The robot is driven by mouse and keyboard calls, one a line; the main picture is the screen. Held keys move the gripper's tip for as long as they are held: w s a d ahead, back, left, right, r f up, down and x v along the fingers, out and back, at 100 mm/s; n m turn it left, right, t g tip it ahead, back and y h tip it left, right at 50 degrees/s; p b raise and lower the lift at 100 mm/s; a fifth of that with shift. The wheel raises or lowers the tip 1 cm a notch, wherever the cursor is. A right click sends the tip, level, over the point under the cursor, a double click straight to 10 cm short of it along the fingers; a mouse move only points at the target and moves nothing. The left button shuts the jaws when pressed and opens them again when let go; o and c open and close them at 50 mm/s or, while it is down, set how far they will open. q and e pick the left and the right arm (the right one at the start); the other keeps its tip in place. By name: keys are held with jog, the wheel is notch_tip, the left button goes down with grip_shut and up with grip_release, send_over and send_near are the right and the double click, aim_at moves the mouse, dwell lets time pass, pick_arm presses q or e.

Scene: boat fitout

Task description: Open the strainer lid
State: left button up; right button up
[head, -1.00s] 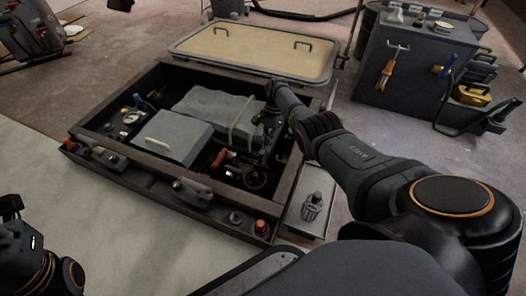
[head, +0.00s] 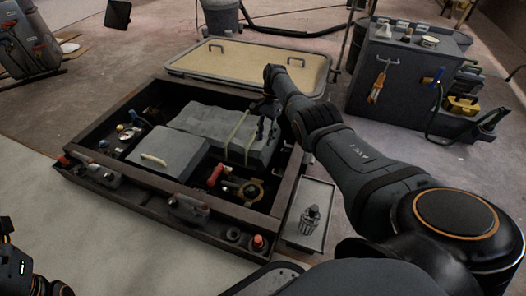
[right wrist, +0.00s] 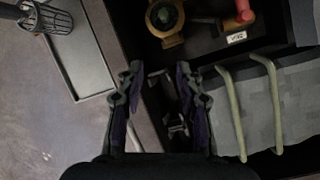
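The strainer (head: 250,192) is a round brass fitting low in the right front part of the dark open bilge box. It also shows at the top of the right wrist view (right wrist: 163,17), with a dark greenish round top inside a brass rim; whether its lid is on I cannot tell. My right gripper (head: 264,122) is above the box's right side, behind and above the strainer. In the right wrist view its two fingers (right wrist: 157,100) are apart, with nothing held. My left gripper (head: 12,250) is partly visible at the lower left; its fingers are unclear.
A red-handled valve (head: 215,176) sits beside the strainer. Grey blocks (head: 170,152) fill the box's middle, one under greenish straps. A tray (head: 321,190) with a dark cage-like basket (head: 310,218) stands right of the box. A beige hatch panel (head: 250,62) lies behind.

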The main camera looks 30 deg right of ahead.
jog(key=shift+v, duration=1.05)
